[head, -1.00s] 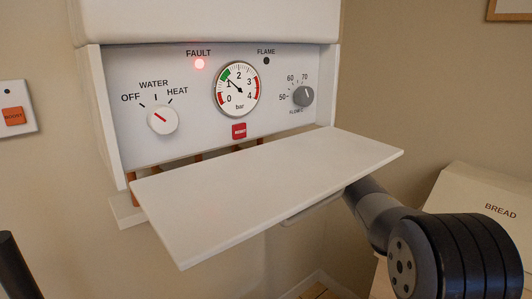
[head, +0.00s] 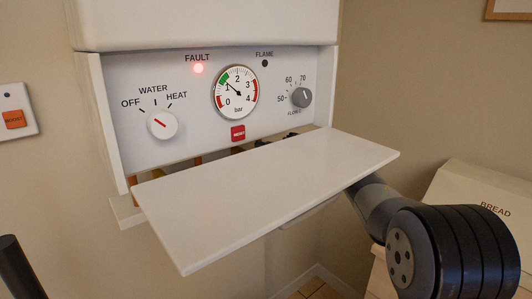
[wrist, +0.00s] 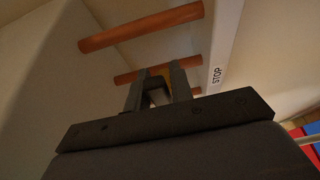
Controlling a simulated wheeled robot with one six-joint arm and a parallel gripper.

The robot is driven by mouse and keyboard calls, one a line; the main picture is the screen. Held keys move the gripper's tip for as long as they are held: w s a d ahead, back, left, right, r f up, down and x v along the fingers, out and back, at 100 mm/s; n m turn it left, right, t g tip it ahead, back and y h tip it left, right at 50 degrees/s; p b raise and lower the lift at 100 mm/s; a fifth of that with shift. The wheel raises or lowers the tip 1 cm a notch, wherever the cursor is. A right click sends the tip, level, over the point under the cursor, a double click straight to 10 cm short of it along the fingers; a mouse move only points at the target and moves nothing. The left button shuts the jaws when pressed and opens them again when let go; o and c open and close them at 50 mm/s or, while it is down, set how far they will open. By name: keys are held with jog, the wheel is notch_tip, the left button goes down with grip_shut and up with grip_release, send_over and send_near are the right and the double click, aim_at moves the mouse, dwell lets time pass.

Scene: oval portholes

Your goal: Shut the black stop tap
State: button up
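The black stop tap seems to be the dark piece (wrist: 155,84) between my gripper's fingers in the wrist view, with a yellowish part just behind it. A STOP label (wrist: 216,75) is on the pale strip to its right. My gripper (wrist: 159,80) points up under the boiler, its two fingers apart, one on each side of the dark piece. I cannot tell whether they touch it. In the head view, the white drop-down flap (head: 265,190) hides most of my gripper and the tap. Small dark bits show behind its back edge.
Copper pipes (wrist: 140,27) cross close to my fingers. A bread bin (head: 480,200) stands at the right.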

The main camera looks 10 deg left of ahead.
jog(key=o, duration=0.3)
jog(key=shift+o, duration=0.2)
jog(key=v, duration=1.1)
jog(key=shift+a, duration=0.2)
jog(key=x, duration=1)
jog(key=shift+w+a+m, duration=0.15)
jog(key=shift+a+m, duration=0.1)
jog(key=shift+m, duration=0.05)
